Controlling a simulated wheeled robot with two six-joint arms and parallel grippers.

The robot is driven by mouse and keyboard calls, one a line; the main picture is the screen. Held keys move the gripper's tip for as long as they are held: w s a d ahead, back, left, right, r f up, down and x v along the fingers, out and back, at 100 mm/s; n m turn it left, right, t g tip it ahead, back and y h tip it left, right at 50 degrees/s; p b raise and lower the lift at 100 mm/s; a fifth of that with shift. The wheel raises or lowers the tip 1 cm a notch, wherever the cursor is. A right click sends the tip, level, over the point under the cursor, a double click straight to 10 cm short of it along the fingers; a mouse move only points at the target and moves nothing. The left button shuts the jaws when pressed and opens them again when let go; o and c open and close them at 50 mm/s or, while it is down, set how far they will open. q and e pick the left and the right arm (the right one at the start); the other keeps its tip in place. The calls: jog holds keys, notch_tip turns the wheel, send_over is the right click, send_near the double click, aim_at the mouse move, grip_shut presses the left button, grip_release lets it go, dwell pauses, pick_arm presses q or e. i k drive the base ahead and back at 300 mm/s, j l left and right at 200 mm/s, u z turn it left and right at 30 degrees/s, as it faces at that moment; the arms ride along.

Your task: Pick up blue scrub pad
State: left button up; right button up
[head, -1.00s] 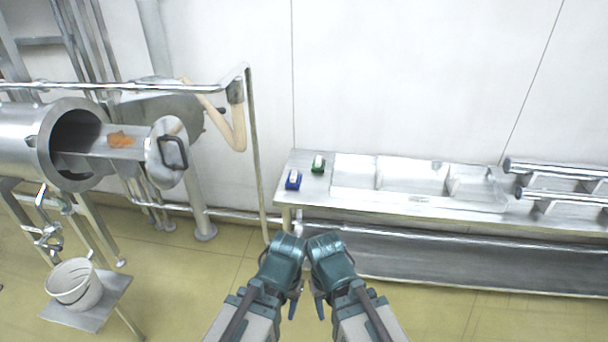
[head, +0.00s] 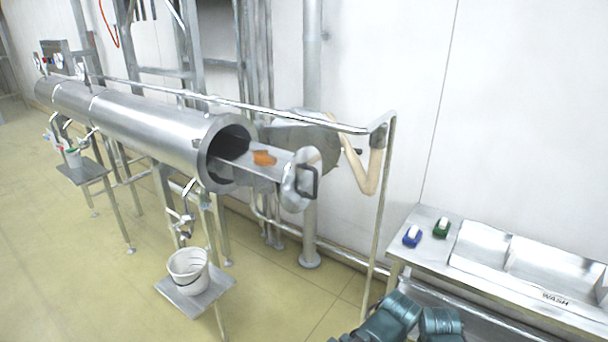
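The blue scrub pad (head: 412,237), with a white top, lies on the left end of the steel wash counter (head: 428,262). A green scrub pad (head: 442,229) lies just right of it. Parts of both my arms show at the bottom right of the head view, in front of the counter and well apart from the pads. My gripper fingertips are cut off below the frame edge, so their state is hidden.
A long steel cylinder (head: 140,122) with an open end stands at left, a tray with an orange item (head: 263,158) sticking out. A white bucket (head: 189,268) sits on a low stand. A vertical pipe (head: 378,210) stands left of the counter. Yellow floor (head: 90,270) is open in front.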

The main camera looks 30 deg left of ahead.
aim_at(412, 237)
jog(key=i+j+z, duration=0.2)
jog(key=i, duration=1.7)
jog(key=l, duration=0.1)
